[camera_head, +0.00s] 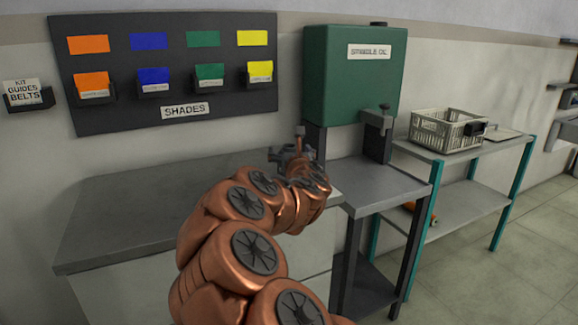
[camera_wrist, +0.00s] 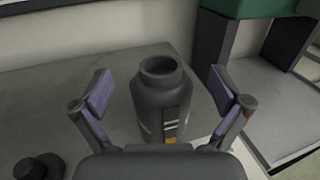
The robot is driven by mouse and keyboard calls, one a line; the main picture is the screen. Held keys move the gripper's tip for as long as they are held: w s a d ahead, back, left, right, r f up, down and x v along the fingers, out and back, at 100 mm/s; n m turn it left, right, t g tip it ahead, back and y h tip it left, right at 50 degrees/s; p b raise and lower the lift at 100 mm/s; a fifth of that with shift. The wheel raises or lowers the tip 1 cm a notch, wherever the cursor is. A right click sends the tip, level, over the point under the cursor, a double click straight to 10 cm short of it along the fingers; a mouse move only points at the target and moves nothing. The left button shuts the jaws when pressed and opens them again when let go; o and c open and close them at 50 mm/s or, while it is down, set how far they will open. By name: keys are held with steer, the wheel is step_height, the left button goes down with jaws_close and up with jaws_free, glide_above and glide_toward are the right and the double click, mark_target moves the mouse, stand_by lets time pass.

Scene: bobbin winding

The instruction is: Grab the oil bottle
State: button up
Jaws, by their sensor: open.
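A dark grey bottle (camera_wrist: 158,98) with an open round neck, pale stripes and a small orange mark stands upright on the grey bench (camera_wrist: 60,98) in the wrist view. It looks like the oil bottle. My gripper (camera_wrist: 161,88) is open, with one purple-padded finger on each side of the bottle in the picture. A gap shows between each pad and the bottle. The wrist body hides the bottle's lower part. In the head view my gripper (camera_head: 292,157) is over the bench's right part, and I cannot make out the bottle clearly there.
A dark cap-like object (camera_wrist: 38,167) lies at lower left in the wrist view. The green spindle oil tank (camera_head: 352,85) stands over a grey stand (camera_head: 375,182) right of the bench. A crate (camera_head: 446,131) sits on a shelf farther right. The bench's left part is clear.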

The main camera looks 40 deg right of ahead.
steer(key=shift+w+d, duration=0.45)
steer(key=shift+w, duration=0.1)
steer(key=shift+c, duration=0.4)
jaws_close()
